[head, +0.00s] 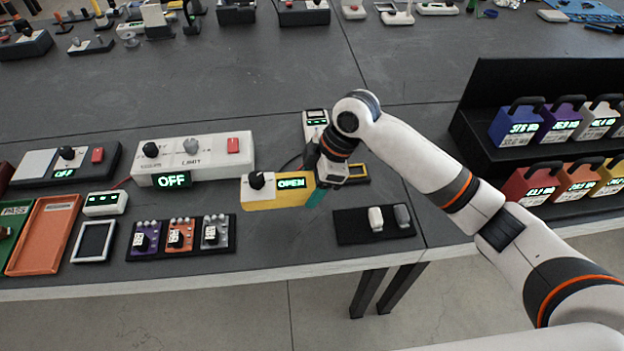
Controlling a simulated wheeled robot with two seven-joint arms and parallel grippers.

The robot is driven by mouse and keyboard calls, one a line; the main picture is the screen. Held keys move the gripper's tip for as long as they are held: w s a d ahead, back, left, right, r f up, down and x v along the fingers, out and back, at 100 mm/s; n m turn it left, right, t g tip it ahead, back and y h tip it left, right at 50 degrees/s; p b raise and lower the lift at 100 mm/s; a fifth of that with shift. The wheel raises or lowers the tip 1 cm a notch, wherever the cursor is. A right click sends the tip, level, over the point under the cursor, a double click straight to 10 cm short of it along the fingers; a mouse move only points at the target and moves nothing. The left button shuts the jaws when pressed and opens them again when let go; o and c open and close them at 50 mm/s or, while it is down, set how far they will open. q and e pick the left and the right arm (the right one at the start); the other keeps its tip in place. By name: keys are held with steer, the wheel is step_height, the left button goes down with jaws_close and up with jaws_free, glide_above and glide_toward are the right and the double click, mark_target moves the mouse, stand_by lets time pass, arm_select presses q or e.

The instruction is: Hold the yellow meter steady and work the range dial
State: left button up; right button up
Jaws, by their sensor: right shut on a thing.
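The yellow meter (285,199) lies near the front of the grey table, left of the right arm. Its black range dial (257,180) is on a white panel at the left, and its green display reads OPEN. My right gripper (317,184) reaches down at the meter's right end and is shut on it; a teal part shows by the fingertips. The wrist hides part of the contact. My left gripper is not in view.
A white box (215,153) with knobs and an OFF display stands to the left. A black tray (357,226) with two small blocks lies at the front right. Colored meters stand on a black rack (497,162) at the right.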

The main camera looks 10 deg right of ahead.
mark_target(308, 219)
steer(key=shift+f+b, duration=1.45)
steer(key=shift+f, duration=3.15)
steer(key=shift+f, duration=0.4)
steer(key=shift+f, duration=0.1)
steer(key=shift+s+f, duration=0.25)
steer(key=o, duration=1.2)
steer(key=shift+d, duration=0.1)
steer(key=shift+s+r, duration=0.1)
steer(key=shift+r, duration=0.05)
steer(key=shift+w, duration=0.3)
